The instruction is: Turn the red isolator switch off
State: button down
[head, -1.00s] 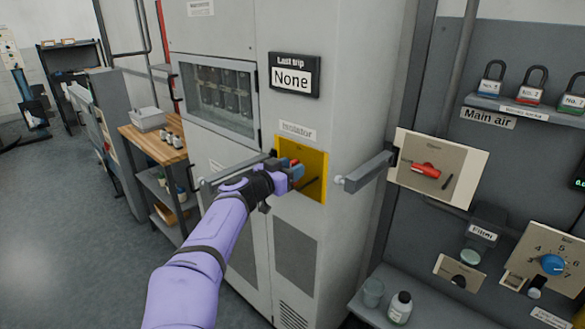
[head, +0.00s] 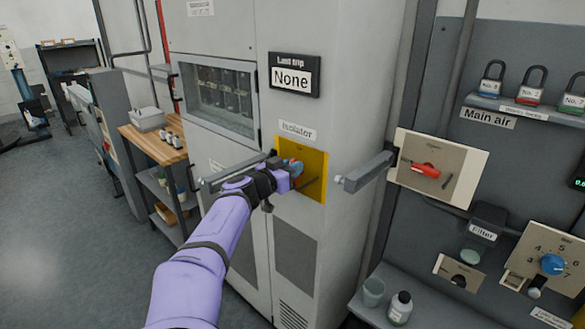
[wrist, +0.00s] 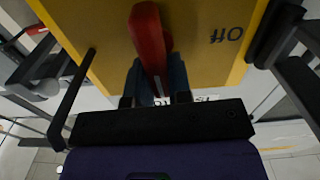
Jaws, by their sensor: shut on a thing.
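The isolator's yellow plate (head: 316,165) is on the grey cabinet under the "Isolator" label (head: 297,131). My gripper (head: 293,172) is at the plate and hides most of the switch in the head view. In the wrist view, the red isolator handle (wrist: 149,40) runs up and down the picture between my gripper's blue fingers (wrist: 160,80), which are shut on its near end. An upside-down "Off" mark (wrist: 227,36) is on the yellow plate to the right of the handle, and the handle does not lie along it.
A grey bar (head: 365,172) juts out right of the plate. Beyond it is another red handle (head: 425,170) on a beige plate near "Main air" (head: 488,117). A cabinet rail (head: 235,172) lies left of my gripper.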

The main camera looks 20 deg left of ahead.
jog(key=n, duration=0.4)
jog(key=shift+w+a+f+n, duration=0.1)
jog(key=shift+w+a+n, duration=0.05)
jog(key=shift+a+n, duration=0.2)
jog(key=shift+w+a+f+n, duration=0.15)
jog(key=shift+f+n, duration=0.15)
jog(key=shift+n, duration=1.8)
jog(key=shift+a+f+n, duration=0.2)
jog(key=shift+f+n, duration=0.1)
jog(key=shift+n, duration=1.85)
jog(key=shift+w+a+f+n, duration=0.15)
jog(key=shift+f+n, duration=0.15)
jog(key=shift+n, duration=1.8)
jog(key=shift+s, duration=0.1)
jog(key=c, duration=1)
grip_release()
jog(key=shift+c, duration=0.2)
jog(key=v, duration=1)
jog(key=shift+s+a, duration=0.2)
jog(key=shift+s, duration=0.15)
